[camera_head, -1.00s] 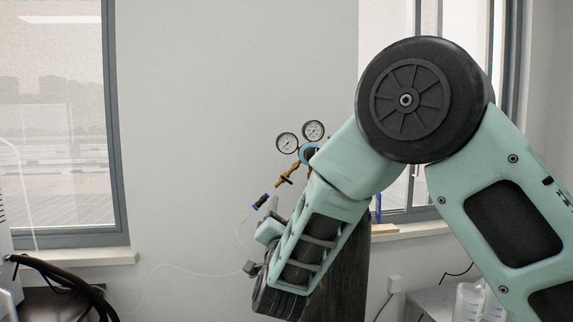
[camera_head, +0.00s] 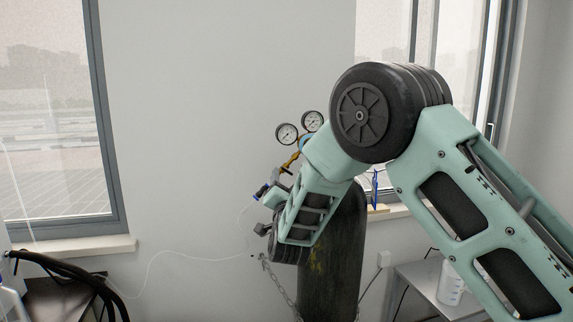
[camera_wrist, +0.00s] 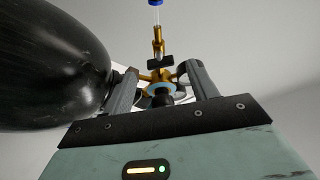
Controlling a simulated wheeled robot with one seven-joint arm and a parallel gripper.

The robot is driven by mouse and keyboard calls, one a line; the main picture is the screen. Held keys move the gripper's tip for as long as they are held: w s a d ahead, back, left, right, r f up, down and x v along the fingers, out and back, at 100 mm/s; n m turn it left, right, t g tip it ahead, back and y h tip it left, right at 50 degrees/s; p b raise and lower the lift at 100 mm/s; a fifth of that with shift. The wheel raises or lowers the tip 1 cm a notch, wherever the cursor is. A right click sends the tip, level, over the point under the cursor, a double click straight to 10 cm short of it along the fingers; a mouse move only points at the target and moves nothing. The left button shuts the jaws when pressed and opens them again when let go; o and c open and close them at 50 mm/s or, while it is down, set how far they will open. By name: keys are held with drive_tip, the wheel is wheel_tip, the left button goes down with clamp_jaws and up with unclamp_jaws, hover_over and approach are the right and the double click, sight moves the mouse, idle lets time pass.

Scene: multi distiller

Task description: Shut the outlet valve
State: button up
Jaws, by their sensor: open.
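A brass pressure regulator (camera_head: 290,160) with two round gauges sits at the top of a dark gas cylinder (camera_head: 330,255); its outlet slants down left to a blue fitting (camera_head: 262,192). In the wrist view the brass outlet stem (camera_wrist: 158,42) points up to the blue fitting (camera_wrist: 155,3) and has a small black handle (camera_wrist: 161,63), which appears to be the outlet valve. My gripper (camera_wrist: 161,70) is open, with one finger on each side of the regulator's brass parts. Contact cannot be told. In the head view my arm hides part of the regulator.
The cylinder (camera_wrist: 50,60) fills the left of the wrist view, close to my left finger. A chain (camera_head: 280,285) hangs by the cylinder. Thin tubing (camera_head: 190,253) runs left from the fitting. A metal table (camera_head: 425,275) with a plastic bottle stands right; black hoses (camera_head: 75,275) lie left.

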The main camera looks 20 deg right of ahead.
sight(287, 169)
drive_tip(key=p+x, duration=0.1)
drive_tip(key=x, duration=0.4)
drive_tip(key=shift+w+d+r+p, duration=0.1)
drive_tip(key=shift+w+r+p, duration=0.05)
drive_tip(key=shift+w+p, duration=0.2)
drive_tip(key=c, duration=1)
